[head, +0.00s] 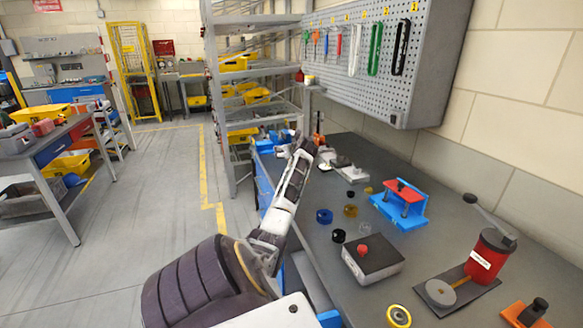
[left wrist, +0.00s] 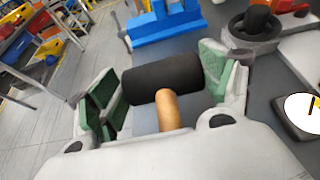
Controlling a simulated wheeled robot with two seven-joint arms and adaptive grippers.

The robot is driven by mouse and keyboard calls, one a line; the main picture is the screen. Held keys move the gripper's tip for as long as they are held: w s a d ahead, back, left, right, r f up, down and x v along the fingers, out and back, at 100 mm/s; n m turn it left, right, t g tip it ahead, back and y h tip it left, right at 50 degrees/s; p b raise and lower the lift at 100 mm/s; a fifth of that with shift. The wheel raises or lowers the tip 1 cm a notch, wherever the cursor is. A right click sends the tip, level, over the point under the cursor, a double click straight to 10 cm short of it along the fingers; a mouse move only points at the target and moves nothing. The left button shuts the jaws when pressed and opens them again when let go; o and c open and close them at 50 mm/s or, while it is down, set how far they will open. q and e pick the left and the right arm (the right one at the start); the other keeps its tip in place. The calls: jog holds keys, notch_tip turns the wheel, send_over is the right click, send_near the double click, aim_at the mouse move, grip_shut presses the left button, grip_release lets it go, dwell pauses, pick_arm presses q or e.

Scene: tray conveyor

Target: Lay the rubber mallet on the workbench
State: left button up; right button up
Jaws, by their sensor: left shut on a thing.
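The rubber mallet shows in the left wrist view with a black cylindrical head (left wrist: 150,78) and a tan wooden handle (left wrist: 170,112). My left gripper (left wrist: 165,88) is shut across the head, with a green-padded finger at each end of it. In the head view my left gripper (head: 302,150) is over the far left part of the grey workbench (head: 345,220), near its left edge. The mallet is hard to make out there. The wrist view shows the bench surface beyond the mallet; the exact gap cannot be judged. My right gripper is not in view.
On the bench are a blue fixture with a red top (head: 402,204), a grey box with a red button (head: 373,258), a red press (head: 490,255) and small rings (head: 324,216). A pegboard (head: 375,55) hangs behind. Shelving (head: 215,100) stands at the far end.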

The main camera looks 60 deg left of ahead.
pick_arm(q)
jog(key=shift+f, duration=1.1)
notch_tip(320, 180, down, 4)
jog(key=shift+f+b, duration=0.15)
jog(key=shift+b, duration=0.35)
jog(key=shift+f, duration=0.15)
jog(key=o, duration=1.3)
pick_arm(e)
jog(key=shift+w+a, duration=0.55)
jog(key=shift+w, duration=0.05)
